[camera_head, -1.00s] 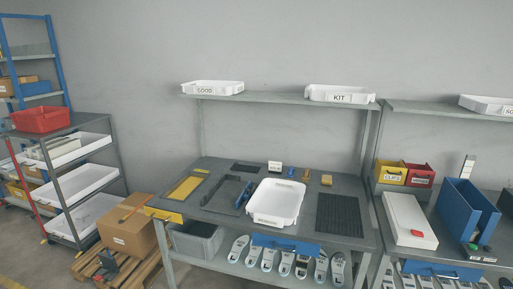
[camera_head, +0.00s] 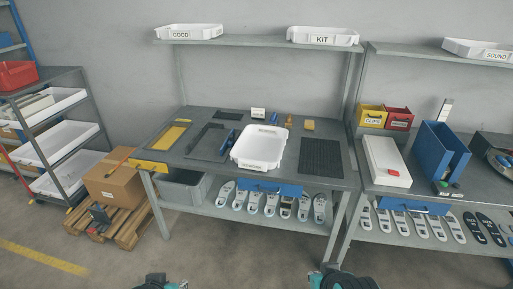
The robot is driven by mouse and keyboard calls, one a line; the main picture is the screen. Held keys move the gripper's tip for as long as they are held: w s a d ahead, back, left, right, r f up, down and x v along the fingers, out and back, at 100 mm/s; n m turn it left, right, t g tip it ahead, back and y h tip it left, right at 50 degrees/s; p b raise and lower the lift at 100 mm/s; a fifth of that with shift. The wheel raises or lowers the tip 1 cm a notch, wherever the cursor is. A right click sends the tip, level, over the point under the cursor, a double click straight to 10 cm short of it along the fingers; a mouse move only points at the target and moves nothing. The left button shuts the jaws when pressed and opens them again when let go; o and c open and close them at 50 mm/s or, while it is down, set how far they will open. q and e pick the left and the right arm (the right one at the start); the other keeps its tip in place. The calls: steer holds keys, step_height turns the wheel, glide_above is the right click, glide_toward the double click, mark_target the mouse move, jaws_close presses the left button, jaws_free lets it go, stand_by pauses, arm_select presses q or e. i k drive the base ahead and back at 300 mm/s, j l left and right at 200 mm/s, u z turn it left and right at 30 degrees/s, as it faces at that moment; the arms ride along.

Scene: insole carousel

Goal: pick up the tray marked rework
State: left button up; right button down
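No tray with a readable "rework" mark shows. A white tray (camera_head: 259,163) sits on the grey workbench (camera_head: 200,158), with no label that I can read. The shelf above holds a white tray marked GOOD (camera_head: 189,32) and a white tray marked KIT (camera_head: 323,37). A white tray marked SOUND (camera_head: 478,50) is on the right-hand shelf. My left gripper (camera_head: 160,283) and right gripper (camera_head: 342,281) are only partly in view at the bottom edge, well apart from every tray. Their fingers cannot be made out.
A black mat (camera_head: 321,158) lies right of the bench tray. Insoles hang or lie on the lower shelf (camera_head: 325,228). A cardboard box (camera_head: 114,185) on a pallet stands left of the bench. The floor (camera_head: 250,255) in front of the bench is clear.

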mark_target(259, 146)
steer(key=i+z, duration=0.1)
steer(key=i, duration=0.5)
steer(key=i+z, duration=0.15)
steer(key=i, duration=0.4)
steer(key=i+j+z, duration=0.1)
steer(key=i, duration=0.5)
steer(key=i+j+z, duration=0.1)
steer(key=i, duration=0.5)
